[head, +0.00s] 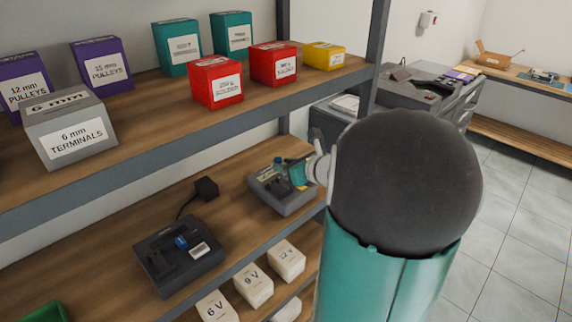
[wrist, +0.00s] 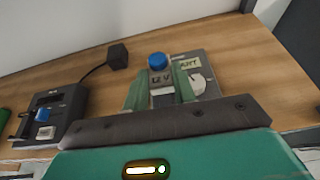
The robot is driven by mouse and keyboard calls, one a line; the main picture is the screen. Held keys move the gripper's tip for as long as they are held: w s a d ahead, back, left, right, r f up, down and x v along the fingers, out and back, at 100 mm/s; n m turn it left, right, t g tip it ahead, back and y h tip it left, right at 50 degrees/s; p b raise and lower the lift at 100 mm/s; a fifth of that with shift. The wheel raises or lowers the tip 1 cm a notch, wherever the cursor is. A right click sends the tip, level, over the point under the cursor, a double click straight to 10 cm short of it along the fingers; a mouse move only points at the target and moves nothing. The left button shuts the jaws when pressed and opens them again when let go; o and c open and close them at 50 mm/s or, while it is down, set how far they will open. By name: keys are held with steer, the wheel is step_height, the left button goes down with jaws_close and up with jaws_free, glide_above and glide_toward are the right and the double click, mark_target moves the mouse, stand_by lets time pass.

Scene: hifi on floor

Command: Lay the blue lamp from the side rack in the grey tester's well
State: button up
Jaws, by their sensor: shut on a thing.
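My gripper (wrist: 159,90) is shut on a lamp with a round blue top (wrist: 158,60) and a pale, marked body. In the head view my gripper (head: 300,172) is at a small grey unit (head: 290,203) on the lower shelf, mostly behind my arm. That unit, with a yellowish label, also shows behind the fingers in the wrist view (wrist: 208,82). I cannot tell whether the lamp touches it. A dark grey device (head: 205,262) stands to the left, with a blue cylindrical piece (head: 181,242) in it. Which is the tester is unclear.
A black plug block (head: 206,188) with a cord lies behind the left device. White boxes (head: 253,285) marked with voltages stand along the front below. The upper shelf with coloured boxes (head: 216,82) hangs above. A rack post (head: 376,50) is close to my arm.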

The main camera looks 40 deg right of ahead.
mark_target(284, 192)
steer(key=shift+a+f, duration=0.15)
steer(key=shift+a, duration=0.2)
steer(key=shift+a+f, duration=0.1)
steer(key=shift+f, duration=0.1)
steer(key=shift+d+f, duration=0.2)
steer(key=shift+f, duration=0.25)
steer(key=shift+a+f, duration=0.2)
steer(key=shift+f, duration=1.85)
steer(key=shift+d+f, duration=0.1)
steer(key=shift+f, duration=0.3)
steer(key=o, duration=1)
